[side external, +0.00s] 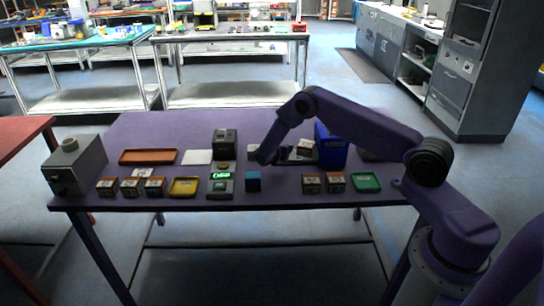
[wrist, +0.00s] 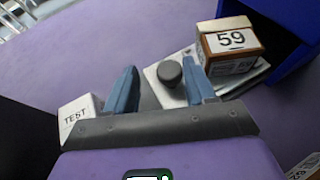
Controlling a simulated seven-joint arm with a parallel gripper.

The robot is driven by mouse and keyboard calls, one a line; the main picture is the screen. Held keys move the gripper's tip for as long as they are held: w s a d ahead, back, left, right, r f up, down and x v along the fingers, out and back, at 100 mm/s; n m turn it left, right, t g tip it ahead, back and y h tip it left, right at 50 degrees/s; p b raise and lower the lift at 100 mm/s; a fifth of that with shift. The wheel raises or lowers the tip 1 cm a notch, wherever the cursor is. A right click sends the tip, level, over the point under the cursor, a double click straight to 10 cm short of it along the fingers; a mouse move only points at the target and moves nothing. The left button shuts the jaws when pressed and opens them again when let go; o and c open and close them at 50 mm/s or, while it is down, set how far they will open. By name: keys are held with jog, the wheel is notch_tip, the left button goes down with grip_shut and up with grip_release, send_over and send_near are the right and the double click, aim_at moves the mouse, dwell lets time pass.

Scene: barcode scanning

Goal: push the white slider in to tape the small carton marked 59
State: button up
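The small carton marked 59 (wrist: 232,45) is brown with a white top label. It sits on a pale slider plate (wrist: 218,84) beside a dark blue housing (wrist: 288,28), at its opening. A black round knob (wrist: 169,73) stands on the plate to the left of the carton. My gripper (wrist: 159,64) has its two blue fingers apart, with the knob showing between them; I cannot tell whether either finger touches it. In the side view the carton (side external: 306,147) stands just left of the blue housing (side external: 331,148), and my gripper (side external: 264,159) is left of the carton.
A white TEST block (wrist: 78,113) lies left of my fingers. A dark green device (side external: 224,143), a lit green display (side external: 221,176) and a blue cube (side external: 253,179) stand nearby. Several cartons and yellow (side external: 184,187) and green (side external: 366,182) trays line the front edge.

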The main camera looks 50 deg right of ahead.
jog(key=w+v, duration=0.1)
jog(key=v, duration=1.7)
jog(key=s+a+r+m+y, duration=0.1)
jog(key=s+a+r+m, duration=0.1)
jog(key=s+a+r, duration=0.1)
jog(key=s+a+r+m+g+y, duration=0.1)
jog(key=s+a+r+y, duration=0.1)
jog(key=s, duration=0.4)
jog(key=shift+s+a+r+m, duration=0.35)
jog(key=shift+r+m, duration=0.05)
jog(key=shift+r, duration=0.5)
